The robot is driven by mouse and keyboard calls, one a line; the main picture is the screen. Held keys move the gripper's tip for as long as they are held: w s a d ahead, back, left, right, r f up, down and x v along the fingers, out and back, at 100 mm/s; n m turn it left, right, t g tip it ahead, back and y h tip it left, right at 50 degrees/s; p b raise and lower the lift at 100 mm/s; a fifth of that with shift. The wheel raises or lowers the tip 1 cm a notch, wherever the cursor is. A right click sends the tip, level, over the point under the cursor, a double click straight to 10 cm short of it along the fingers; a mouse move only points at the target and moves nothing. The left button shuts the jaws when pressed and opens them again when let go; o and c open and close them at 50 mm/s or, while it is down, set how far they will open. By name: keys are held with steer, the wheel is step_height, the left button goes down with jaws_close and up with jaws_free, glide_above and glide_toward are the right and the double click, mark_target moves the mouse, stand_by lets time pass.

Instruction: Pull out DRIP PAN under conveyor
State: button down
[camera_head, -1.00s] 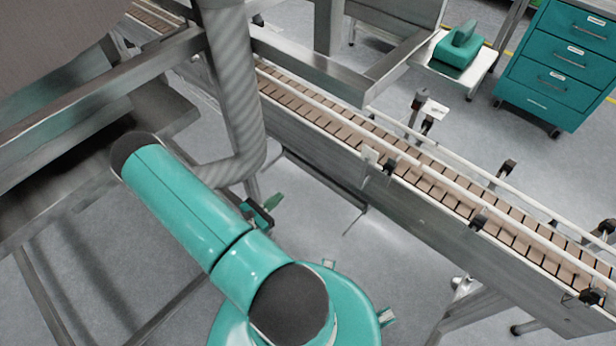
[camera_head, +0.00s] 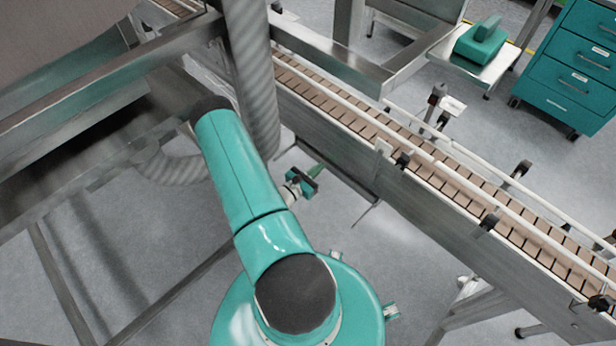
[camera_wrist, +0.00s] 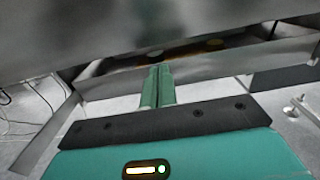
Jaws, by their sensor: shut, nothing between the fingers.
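The drip pan (camera_head: 340,172) is a thin grey metal tray under the near side of the conveyor (camera_head: 400,135), just right of my gripper in the head view. In the wrist view, the pan's metal front wall (camera_wrist: 225,66) crosses the picture, with brownish patches behind it. My gripper (camera_head: 318,168) has its green fingers together with nothing between them. In the wrist view, the fingertips (camera_wrist: 157,72) overlap the pan's front wall; I cannot tell whether they touch it. The conveyor's side covers the top of that view and hides the pan's far part.
A ribbed grey hose (camera_head: 250,80) hangs left of the conveyor. A metal frame (camera_head: 80,110) stands at the left. A teal drawer cabinet (camera_head: 575,75) and a small shelf with a teal object (camera_head: 482,42) are beyond the conveyor. Floor is clear below the pan.

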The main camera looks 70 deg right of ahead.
steer(key=shift+s+d, duration=0.15)
steer(key=shift+d, duration=0.3)
steer(key=shift+d, duration=0.1)
steer(key=x, duration=0.9)
steer(key=shift+s+d, duration=0.2)
steer(key=shift+d, duration=0.1)
steer(key=shift+w+a, duration=0.1)
